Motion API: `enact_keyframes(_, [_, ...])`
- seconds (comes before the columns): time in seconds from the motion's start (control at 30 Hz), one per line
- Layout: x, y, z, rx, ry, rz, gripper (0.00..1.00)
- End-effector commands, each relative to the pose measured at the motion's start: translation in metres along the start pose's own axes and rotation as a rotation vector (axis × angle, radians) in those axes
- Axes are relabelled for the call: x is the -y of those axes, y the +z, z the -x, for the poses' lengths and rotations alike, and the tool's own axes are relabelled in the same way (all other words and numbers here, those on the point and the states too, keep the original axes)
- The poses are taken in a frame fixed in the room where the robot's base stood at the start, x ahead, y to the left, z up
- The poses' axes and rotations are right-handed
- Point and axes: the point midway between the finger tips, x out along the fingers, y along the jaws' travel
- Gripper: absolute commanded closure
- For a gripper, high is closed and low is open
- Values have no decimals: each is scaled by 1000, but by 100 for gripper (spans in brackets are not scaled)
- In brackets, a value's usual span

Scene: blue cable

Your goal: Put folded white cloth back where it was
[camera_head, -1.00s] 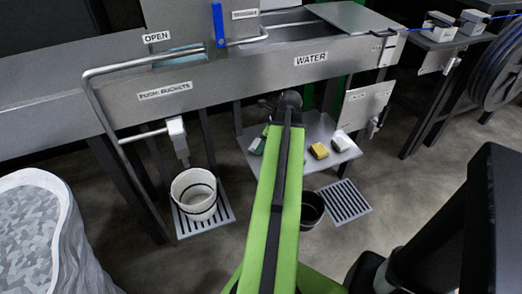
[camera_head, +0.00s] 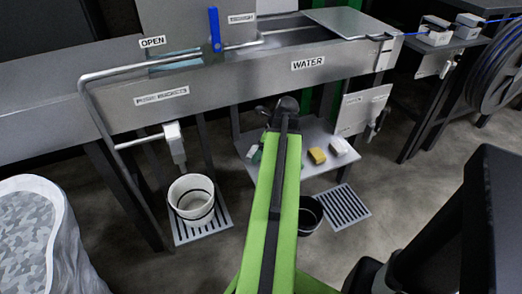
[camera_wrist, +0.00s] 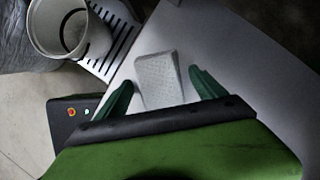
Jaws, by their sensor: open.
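A pale, textured, folded white cloth (camera_wrist: 158,80) lies flat on a light shelf (camera_wrist: 235,60) in the wrist view. My gripper (camera_wrist: 160,78) is open, with one green finger on each side of the cloth; I see space between the fingers and the cloth. Whether the fingertips are level with it or above it is hard to tell. In the head view my gripper (camera_head: 284,108) is over the low shelf (camera_head: 300,178) under the trough, its fingers mostly hidden. Pale pieces lie at the shelf's left (camera_head: 252,151) and right (camera_head: 339,146).
A yellow sponge (camera_head: 317,156) lies on the shelf. A white bucket (camera_head: 192,200) stands on a grate at left. A dark bucket (camera_head: 309,214) stands beside another grate (camera_head: 343,207). The metal trough (camera_head: 225,83) overhangs the shelf.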

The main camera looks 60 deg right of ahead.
Motion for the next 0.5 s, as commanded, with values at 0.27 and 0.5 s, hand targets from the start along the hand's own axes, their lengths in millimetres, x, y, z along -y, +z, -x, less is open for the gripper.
enact_keyframes(0.27, [0,4,48,0,-1,-2,20])
enact_keyframes(0.5, [0,4,106,0,-2,-3,20])
